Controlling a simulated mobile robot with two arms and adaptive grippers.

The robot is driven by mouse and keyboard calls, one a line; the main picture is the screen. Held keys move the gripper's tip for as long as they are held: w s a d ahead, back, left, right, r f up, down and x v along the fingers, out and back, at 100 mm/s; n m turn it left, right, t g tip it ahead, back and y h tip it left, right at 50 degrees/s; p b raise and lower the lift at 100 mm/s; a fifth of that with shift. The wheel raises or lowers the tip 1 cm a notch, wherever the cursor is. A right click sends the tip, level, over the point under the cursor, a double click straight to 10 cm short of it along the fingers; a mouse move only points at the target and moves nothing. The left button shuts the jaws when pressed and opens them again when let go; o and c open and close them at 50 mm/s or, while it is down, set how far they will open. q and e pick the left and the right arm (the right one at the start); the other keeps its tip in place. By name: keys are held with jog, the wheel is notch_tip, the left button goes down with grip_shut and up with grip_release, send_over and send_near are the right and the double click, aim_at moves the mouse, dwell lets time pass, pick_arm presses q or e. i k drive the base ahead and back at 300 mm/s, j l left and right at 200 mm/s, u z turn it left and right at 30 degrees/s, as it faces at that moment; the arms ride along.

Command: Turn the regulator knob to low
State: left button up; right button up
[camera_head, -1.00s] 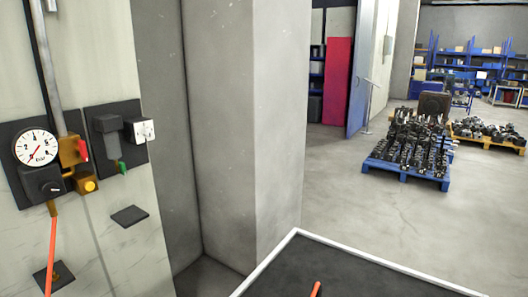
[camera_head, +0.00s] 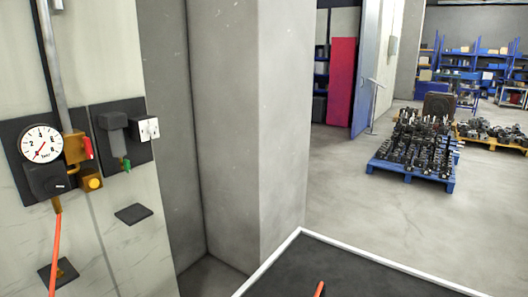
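A black regulator knob (camera_head: 58,184) with a small white mark sits on the dark block below a round white pressure gauge (camera_head: 41,144) on the left wall panel. The gauge's red needle points to the lower left. A brass valve with a red lever (camera_head: 88,146) is right of the gauge. A yellow button (camera_head: 94,183) sits below it. An orange hose (camera_head: 55,250) runs down from the regulator. Neither of my grippers is in view, and nothing touches the knob.
A concrete pillar rises behind. Loaded pallets (camera_head: 410,170) stand on the floor.

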aim_at(54, 185)
jog(key=u, duration=1.25)
